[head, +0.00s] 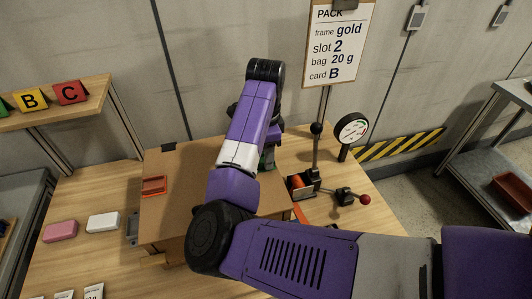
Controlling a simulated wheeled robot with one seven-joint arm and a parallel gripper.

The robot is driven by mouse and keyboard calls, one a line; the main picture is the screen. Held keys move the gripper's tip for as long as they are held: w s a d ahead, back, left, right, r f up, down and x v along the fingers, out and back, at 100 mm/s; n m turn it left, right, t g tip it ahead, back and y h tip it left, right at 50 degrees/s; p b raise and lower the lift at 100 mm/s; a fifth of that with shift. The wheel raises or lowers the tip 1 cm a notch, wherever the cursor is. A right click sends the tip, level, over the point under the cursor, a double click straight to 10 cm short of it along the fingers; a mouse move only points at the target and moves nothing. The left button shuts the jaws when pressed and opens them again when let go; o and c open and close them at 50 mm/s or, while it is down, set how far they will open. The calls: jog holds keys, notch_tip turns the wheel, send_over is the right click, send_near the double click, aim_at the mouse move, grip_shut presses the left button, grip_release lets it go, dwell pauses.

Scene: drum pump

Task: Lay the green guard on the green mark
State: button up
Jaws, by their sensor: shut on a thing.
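My gripper (270,150) is at the far right part of the brown box-like surface, mostly hidden behind my own purple forearm. A small piece of green, the green guard (268,160), shows at its fingers, and the gripper is shut on it. Most of the guard is hidden, so I cannot tell its tilt or whether it touches anything below. I cannot make out the green mark; my arm covers much of the surface there.
The brown surface (170,215) bears an orange tray (154,186). Right of my gripper stand a lever press (303,184), a round dial (351,130) and a red-knobbed handle (364,199). Pink (60,231) and white (103,222) blocks lie left on the wooden table (85,190).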

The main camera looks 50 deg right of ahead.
jog(key=shift+f, duration=0.2)
jog(key=o, duration=1.4)
jog(key=shift+c, duration=0.2)
jog(key=shift+r, duration=0.15)
notch_tip(320, 180, up, 12)
jog(key=shift+b, duration=0.35)
